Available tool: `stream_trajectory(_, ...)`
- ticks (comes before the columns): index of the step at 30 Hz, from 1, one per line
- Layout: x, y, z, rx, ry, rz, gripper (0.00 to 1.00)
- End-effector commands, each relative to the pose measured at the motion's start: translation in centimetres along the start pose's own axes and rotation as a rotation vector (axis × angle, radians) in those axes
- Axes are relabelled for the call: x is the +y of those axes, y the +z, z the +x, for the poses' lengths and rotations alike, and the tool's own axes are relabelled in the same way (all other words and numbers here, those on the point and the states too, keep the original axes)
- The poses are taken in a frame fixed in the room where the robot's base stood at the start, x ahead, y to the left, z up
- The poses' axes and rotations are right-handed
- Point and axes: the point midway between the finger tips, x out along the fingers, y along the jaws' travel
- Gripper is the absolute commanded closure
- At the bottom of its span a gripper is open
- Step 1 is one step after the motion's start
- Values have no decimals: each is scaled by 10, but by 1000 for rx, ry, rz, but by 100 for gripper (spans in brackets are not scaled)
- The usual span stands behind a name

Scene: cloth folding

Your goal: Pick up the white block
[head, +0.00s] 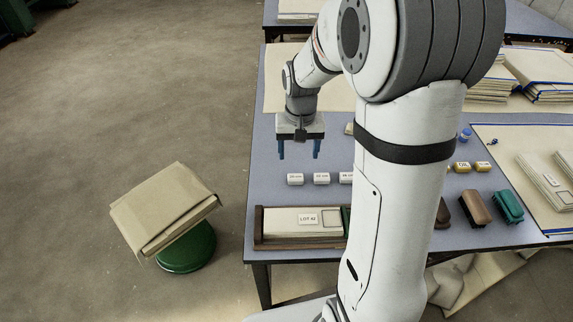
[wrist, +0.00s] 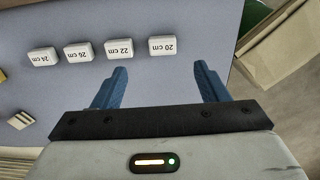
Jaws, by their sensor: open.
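Several small white blocks stand in a row on the blue-grey table. The one marked 20 cm (wrist: 162,45) is at the right end in the wrist view; in the head view the leftmost block (head: 295,179) is at the same end. The blocks marked 22 cm (wrist: 118,49), 26 cm (wrist: 78,53) and 24 cm (wrist: 43,57) follow to its left in the wrist view. My gripper (head: 299,152) is open and empty, its blue fingers pointing down above the table, apart from the blocks. In the wrist view the 20 cm block lies just beyond the gap between the fingers (wrist: 160,75).
A wooden tray (head: 258,230) with cloth marked LOT 42 sits at the table's near left corner. A green stool (head: 190,255) with folded cloth stands on the floor at left. Brushes (head: 509,206) lie right of my arm, which hides part of the table.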

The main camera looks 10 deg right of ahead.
Motion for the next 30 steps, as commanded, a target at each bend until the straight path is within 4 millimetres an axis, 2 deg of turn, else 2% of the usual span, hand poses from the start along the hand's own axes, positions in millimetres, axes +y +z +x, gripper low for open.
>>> stream_trajectory(1, -1, -6, 15, -10, 2, 7, 33)
stream_trajectory(6, -2, -14, 33, -21, 4, 17, 33)
stream_trajectory(14, -2, -12, 62, -22, 4, 18, 33)
stream_trajectory(21, -4, -9, 96, -22, 4, 18, 33)
stream_trajectory(24, -3, -9, 103, -20, 3, 19, 33)
stream_trajectory(30, -3, -10, 104, -18, 3, 19, 33)
